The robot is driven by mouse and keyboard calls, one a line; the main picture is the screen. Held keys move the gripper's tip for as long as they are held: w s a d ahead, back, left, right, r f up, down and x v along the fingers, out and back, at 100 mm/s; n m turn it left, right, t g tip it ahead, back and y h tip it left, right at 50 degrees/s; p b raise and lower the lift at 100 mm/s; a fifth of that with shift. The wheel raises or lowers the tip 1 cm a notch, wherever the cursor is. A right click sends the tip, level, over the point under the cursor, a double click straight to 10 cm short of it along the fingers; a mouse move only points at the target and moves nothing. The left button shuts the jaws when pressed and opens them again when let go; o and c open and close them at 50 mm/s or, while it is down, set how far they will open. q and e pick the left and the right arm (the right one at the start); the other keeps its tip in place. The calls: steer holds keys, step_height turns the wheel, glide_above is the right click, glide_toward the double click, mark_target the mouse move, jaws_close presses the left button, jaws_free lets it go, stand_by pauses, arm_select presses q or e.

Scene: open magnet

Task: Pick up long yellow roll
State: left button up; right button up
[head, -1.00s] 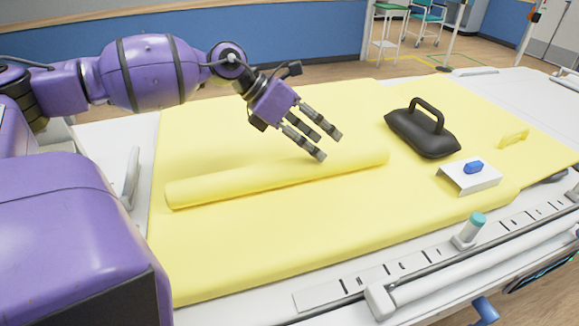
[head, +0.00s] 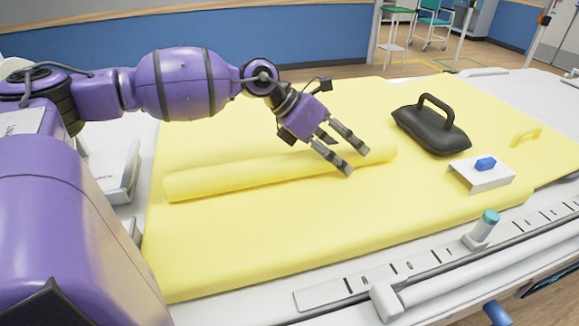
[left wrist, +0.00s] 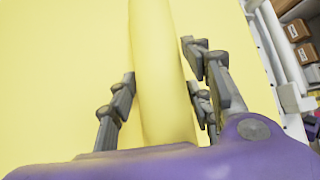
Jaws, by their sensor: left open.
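The long yellow roll (head: 235,179) lies on the yellow mat (head: 240,245) on the bed, running from left to right in the head view. My left gripper (head: 346,162) is open over the right part of the roll, its fingers pointing down and to the right. In the left wrist view the roll (left wrist: 160,75) passes between the fingers of the left gripper (left wrist: 160,95), one finger on its left and two on its right. The roll looks unclamped; I cannot tell whether any finger touches it. My right gripper is not in view.
A black bag-like weight with a handle (head: 432,128) lies right of the gripper. A white bracket with a blue knob (head: 483,172) stands nearer the front right. A teal-capped post (head: 485,226) is on the bed rail. The mat's front part is clear.

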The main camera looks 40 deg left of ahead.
arm_select(q)
steer(key=c, duration=0.8)
steer(key=shift+r, duration=0.15)
